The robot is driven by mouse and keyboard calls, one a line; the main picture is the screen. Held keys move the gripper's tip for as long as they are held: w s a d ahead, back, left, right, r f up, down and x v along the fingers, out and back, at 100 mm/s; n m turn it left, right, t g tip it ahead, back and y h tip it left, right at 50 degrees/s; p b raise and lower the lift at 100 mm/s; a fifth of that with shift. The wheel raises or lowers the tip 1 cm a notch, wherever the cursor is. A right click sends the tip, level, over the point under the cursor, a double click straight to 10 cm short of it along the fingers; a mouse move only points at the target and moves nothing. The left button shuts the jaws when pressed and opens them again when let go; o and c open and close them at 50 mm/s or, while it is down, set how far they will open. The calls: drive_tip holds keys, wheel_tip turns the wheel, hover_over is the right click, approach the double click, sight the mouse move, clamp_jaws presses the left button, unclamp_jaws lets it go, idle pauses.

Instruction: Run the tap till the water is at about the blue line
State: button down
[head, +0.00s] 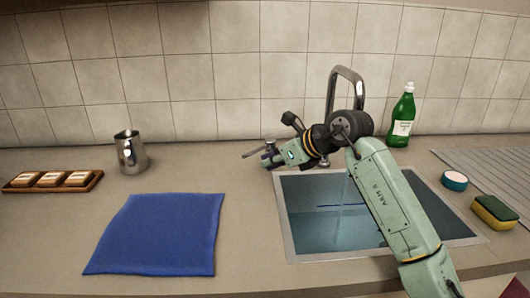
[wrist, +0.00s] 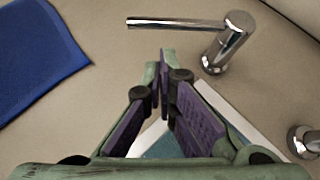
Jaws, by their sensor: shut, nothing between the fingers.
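The sink (head: 290,230) holds bluish water (head: 325,230), and a dark blue line (head: 340,206) shows on its far wall. The water looks close below the line, but I cannot tell the exact gap. The tall chrome tap (head: 346,72) arches behind my arm, and a faint pale streak like a stream shows below it. The tap lever (head: 252,154) points left; the wrist view shows this chrome lever (wrist: 180,23) on its post. My gripper (head: 268,159) is shut and empty beside the lever; its fingertips (wrist: 166,62) show just below the lever in the wrist view.
A blue cloth (head: 160,235) lies left of the sink. A steel jug (head: 131,152) and a wooden tray (head: 95,182) stand farther left. A green bottle (head: 402,118), a round tub (head: 454,180) and a sponge (head: 494,212) are on the right.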

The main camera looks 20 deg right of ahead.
sight(259, 150)
drive_tip(key=shift+w+a+r, duration=0.2)
drive_tip(key=shift+w+a, duration=0.25)
drive_tip(key=shift+w, duration=0.3)
drive_tip(key=shift+w+a+f, duration=0.15)
drive_tip(key=shift+w, duration=0.05)
drive_tip(key=shift+w+a+b, duration=0.3)
drive_tip(key=shift+b, duration=0.3)
drive_tip(key=shift+r, duration=0.25)
